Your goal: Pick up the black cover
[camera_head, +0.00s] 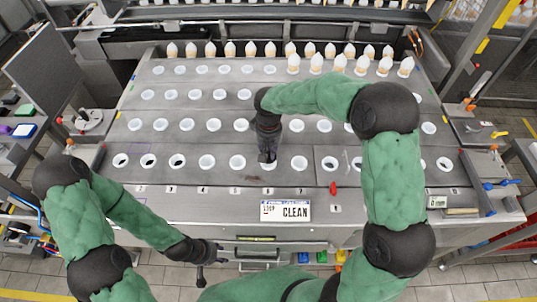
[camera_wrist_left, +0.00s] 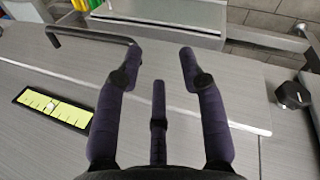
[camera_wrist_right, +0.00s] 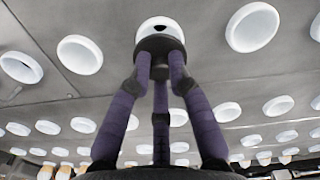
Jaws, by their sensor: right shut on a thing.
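My right gripper (camera_head: 267,156) reaches down to a white-rimmed hole in the front row of the grey panel, left of the panel's middle-right holes. In the right wrist view its three fingers (camera_wrist_right: 160,62) close together on a small dark thing, seemingly the black cover (camera_wrist_right: 160,44), at a white ring (camera_wrist_right: 160,28). The fingers hide most of the cover, and I cannot tell whether it is clear of the ring. My left gripper (camera_head: 210,262) is low in front of the panel, above the drawer area. In the left wrist view its fingers (camera_wrist_left: 160,55) are spread and empty.
Dark shapes show inside several front-row holes at the left (camera_head: 148,160). White-and-tan cones (camera_head: 250,48) stand in the back rows. A CLEAN sign (camera_head: 286,211) is on the front face, with a red knob (camera_head: 333,188) near it. A drawer handle (camera_wrist_left: 90,37) is near my left gripper.

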